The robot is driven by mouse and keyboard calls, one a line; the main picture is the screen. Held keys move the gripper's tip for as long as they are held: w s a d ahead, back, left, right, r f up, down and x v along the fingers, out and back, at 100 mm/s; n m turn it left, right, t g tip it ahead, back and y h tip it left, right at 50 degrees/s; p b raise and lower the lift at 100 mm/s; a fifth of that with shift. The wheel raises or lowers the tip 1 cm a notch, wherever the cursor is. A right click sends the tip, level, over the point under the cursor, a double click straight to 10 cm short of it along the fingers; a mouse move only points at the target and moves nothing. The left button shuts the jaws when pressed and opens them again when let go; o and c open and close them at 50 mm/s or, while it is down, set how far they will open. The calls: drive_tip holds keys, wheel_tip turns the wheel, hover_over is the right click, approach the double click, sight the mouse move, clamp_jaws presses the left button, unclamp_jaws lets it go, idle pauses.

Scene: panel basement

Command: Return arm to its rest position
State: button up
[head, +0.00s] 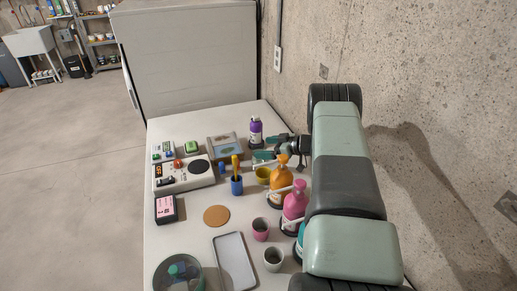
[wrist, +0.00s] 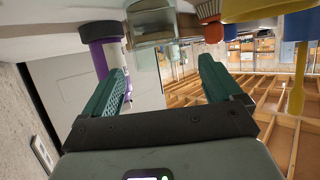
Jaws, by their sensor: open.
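My arm (head: 345,185) reaches along the right side of the white table (head: 190,240), beside the concrete wall. My gripper (head: 264,147) is at its far end, over the table's back right part, pointing left. In the wrist view, which looks upside down, the fingers of my gripper (wrist: 160,82) are spread with nothing between them. The purple bottle (head: 256,131) stands just behind the gripper in the head view. In the wrist view the purple bottle (wrist: 98,55) shows beyond the finger on the left, apparently apart from it.
Near the arm stand a yellow cup (head: 263,175), an orange bottle (head: 281,187) and a pink bottle (head: 295,203). A blue cup (head: 237,187) holds a tall yellow item. A control panel (head: 183,174) is at left. A grey tray (head: 234,262) lies in front.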

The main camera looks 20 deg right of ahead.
drive_tip(key=shift+v, duration=1)
